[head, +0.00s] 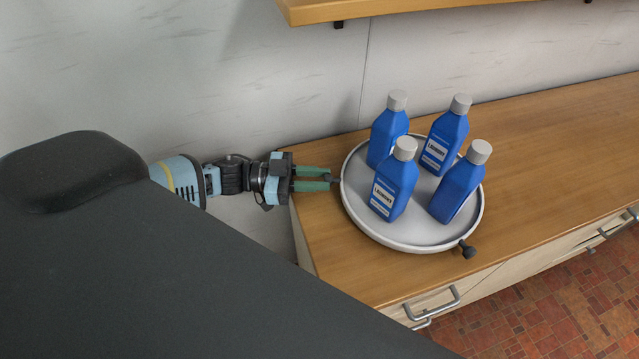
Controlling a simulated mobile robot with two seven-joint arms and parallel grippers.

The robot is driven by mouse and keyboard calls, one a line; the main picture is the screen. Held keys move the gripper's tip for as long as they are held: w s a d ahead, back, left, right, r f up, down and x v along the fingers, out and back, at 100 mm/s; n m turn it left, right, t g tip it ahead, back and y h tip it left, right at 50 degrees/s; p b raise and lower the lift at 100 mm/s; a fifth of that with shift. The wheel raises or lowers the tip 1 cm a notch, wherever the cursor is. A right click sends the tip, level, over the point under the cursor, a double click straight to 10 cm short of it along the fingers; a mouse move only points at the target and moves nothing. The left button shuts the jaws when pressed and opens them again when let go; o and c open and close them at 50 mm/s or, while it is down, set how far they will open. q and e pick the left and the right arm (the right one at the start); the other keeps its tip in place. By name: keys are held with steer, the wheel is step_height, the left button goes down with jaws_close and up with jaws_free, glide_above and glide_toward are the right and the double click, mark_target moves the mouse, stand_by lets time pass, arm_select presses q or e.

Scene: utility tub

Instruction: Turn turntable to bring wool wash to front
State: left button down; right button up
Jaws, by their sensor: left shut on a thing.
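A round white turntable (383,234) with a raised rim stands on the wooden counter. Several blue bottles with grey caps stand upright on it: one at back left (384,138), one at back right (443,138), one at front left (391,188) and one at front right (456,190). A dark knob (468,250) sticks out from the turntable's front right rim. My left gripper (333,180) is at the turntable's left rim, shut on a small dark part there, mostly hidden by the fingers.
The wooden counter (550,145) is clear to the right of the turntable. A wooden shelf (400,8) hangs on the wall above. Drawers with metal handles (435,303) are below the counter's front edge. The wall is close behind the bottles.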

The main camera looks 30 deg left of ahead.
arm_select(q)
steer(key=shift+w+a+g, duration=0.1)
steer(key=shift+w+g, duration=0.05)
steer(key=shift+g, duration=0.15)
arm_select(e)
steer(key=shift+w+a+r, duration=0.1)
steer(key=shift+w+r, duration=0.05)
steer(key=shift+w, duration=0.35)
arm_select(q)
steer(key=c, duration=1.2)
jaws_free()
steer(key=shift+c, duration=0.2)
arm_select(e)
steer(key=shift+s, duration=0.25)
steer(key=shift+s+f, duration=0.1)
steer(key=shift+f, duration=0.1)
arm_select(q)
steer(key=shift+a, duration=0.15)
steer(key=b+v, duration=0.1)
steer(key=v, duration=0.6)
steer(key=shift+s+a, duration=0.2)
arm_select(e)
steer(key=shift+s+f, duration=0.1)
steer(key=shift+f, duration=0.55)
steer(key=shift+s, duration=0.3)
